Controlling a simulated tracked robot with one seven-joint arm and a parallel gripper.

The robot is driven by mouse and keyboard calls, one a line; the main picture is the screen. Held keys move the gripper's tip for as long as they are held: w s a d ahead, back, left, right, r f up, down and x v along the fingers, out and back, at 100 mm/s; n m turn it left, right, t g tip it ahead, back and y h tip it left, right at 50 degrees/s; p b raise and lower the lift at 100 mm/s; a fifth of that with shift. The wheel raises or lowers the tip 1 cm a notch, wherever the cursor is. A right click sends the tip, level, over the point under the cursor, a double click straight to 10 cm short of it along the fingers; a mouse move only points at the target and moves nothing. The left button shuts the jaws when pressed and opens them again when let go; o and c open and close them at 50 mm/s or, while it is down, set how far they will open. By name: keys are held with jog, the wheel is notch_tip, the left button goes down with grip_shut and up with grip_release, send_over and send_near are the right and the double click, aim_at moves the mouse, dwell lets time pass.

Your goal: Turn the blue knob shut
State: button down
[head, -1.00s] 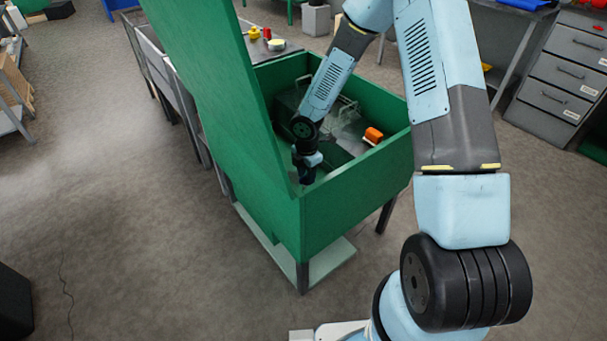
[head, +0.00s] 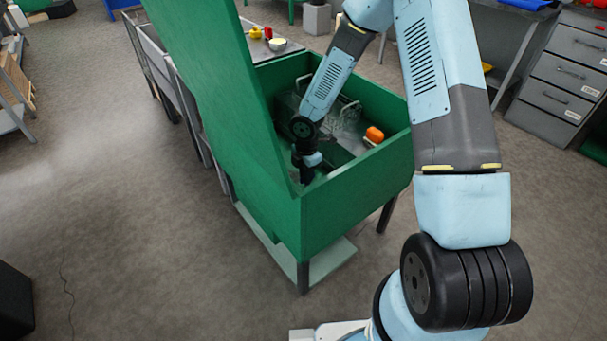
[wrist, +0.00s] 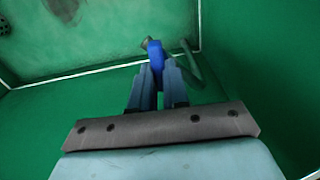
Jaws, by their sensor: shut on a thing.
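The blue knob (wrist: 155,54) shows in the wrist view, just past my fingertips, on a dark fitting near the tub's inner wall. My gripper (wrist: 157,75) has its two fingers closed around the near part of the knob. In the head view my gripper (head: 305,172) reaches down inside the green tub (head: 355,192) near its front left corner. There the knob is hidden by my gripper and the tub wall.
A raised green lid (head: 215,80) stands along the tub's left side. An orange object (head: 374,135) is at the tub's right wall, and a wire rack (head: 345,115) lies inside. A dark hose (wrist: 192,65) curves beside the knob.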

jog(key=m, duration=0.4)
jog(key=shift+w+d, duration=0.15)
jog(key=shift+d, duration=0.2)
jog(key=m, duration=0.9)
jog(key=shift+m, duration=0.4)
jog(key=shift+s+m, duration=0.2)
jog(key=shift+m, duration=1.7)
jog(key=c, duration=1.1)
grip_release()
jog(key=shift+w+a, duration=0.1)
